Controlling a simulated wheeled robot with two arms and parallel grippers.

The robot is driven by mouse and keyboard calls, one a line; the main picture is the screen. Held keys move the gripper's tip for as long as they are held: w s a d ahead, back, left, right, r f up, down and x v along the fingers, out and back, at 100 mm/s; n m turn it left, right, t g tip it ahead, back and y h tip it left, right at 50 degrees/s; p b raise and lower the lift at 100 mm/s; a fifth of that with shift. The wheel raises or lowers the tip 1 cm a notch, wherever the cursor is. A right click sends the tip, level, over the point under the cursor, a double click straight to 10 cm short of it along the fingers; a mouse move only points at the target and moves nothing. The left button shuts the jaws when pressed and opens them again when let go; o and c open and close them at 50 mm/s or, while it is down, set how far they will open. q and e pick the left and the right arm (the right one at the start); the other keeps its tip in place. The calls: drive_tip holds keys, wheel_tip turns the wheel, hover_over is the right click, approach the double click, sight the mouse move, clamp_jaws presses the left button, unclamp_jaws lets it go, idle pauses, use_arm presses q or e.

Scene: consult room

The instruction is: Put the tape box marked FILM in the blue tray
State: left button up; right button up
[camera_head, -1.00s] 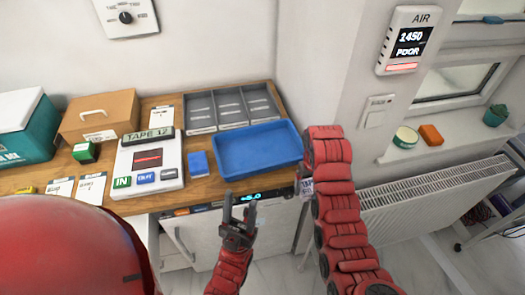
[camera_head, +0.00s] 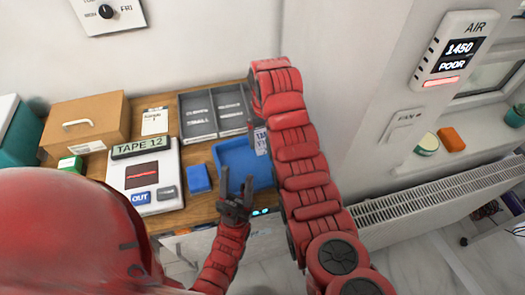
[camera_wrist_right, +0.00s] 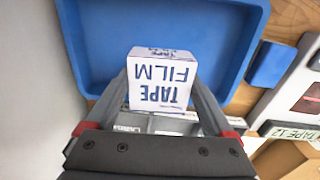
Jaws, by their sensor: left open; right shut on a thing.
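The white box marked TAPE FILM (camera_wrist_right: 160,82) is between the fingers of my right gripper (camera_wrist_right: 163,78) in the right wrist view. A small part of this box (camera_head: 261,141) shows beside my right arm in the head view. The blue tray (camera_head: 234,153) lies on the wooden counter, partly hidden by my arms. In the right wrist view the box appears over the tray (camera_wrist_right: 95,35); its height above the tray floor is hard to tell. My left gripper (camera_head: 236,183) is open and empty in front of the tray's near edge.
A grey divided organiser (camera_head: 198,118) stands behind the tray. A blue block (camera_head: 199,178) and a white TAPE 12 device (camera_head: 165,158) are to its left. A wall corner and a radiator (camera_head: 440,200) are on the right.

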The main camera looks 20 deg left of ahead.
sight(265, 163)
drive_tip(key=f, duration=0.1)
drive_tip(key=f+p, duration=0.1)
drive_tip(key=s, duration=0.1)
drive_tip(key=shift+d+f+p, duration=0.25)
drive_tip(key=shift+f+p, duration=0.05)
drive_tip(key=shift+f, duration=0.1)
wheel_tip(265, 163, down, 2)
drive_tip(key=shift+w+f, duration=0.15)
drive_tip(key=shift+f, duration=0.1)
drive_tip(key=shift+w+a+f+p, duration=0.1)
drive_tip(key=shift+f+p, duration=0.15)
drive_tip(key=shift+p, duration=0.05)
drive_tip(key=shift+f, duration=1.6)
drive_tip(key=shift+f, duration=0.2)
drive_tip(key=o, duration=1.1)
